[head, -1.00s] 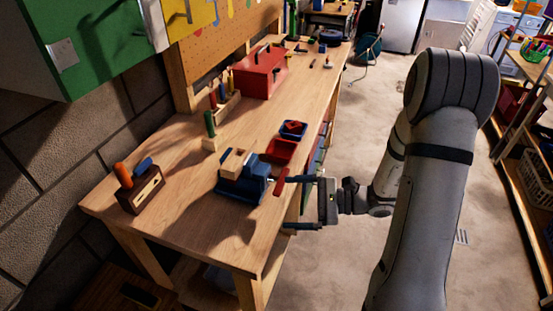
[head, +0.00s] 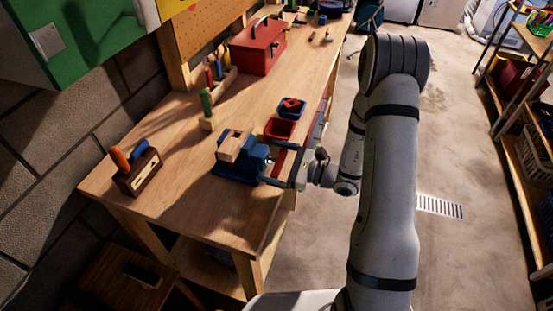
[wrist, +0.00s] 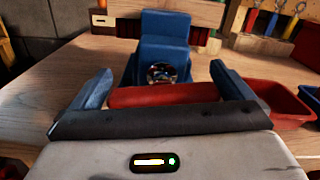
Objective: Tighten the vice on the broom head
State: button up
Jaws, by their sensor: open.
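The blue vice (head: 238,172) sits on the workbench near its front edge, with a light wooden block (head: 236,147), apparently the broom head, at its jaws. Its red handle bar (head: 279,164) is on the side facing me. In the wrist view the vice (wrist: 165,40) is straight ahead, with a round shiny screw end (wrist: 161,73) and the red bar (wrist: 165,96) lying level across. My gripper (head: 270,163) is open, its two blue-tipped fingers either side of the bar. I cannot tell whether they touch it.
A red bin (head: 279,129) and a blue bin (head: 292,107) stand close beside the vice. A wooden tool block (head: 138,173) is at the bench's near left, and a red toolbox (head: 262,47) farther back.

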jog(key=shift+a, duration=0.1)
jog(key=c, duration=0.7)
jog(key=shift+f+m, duration=0.15)
jog(key=shift+m, duration=1.05)
jog(key=o, duration=0.7)
jog(key=shift+s, duration=0.1)
jog(key=b+v, duration=0.2)
jog(key=v, duration=0.6)
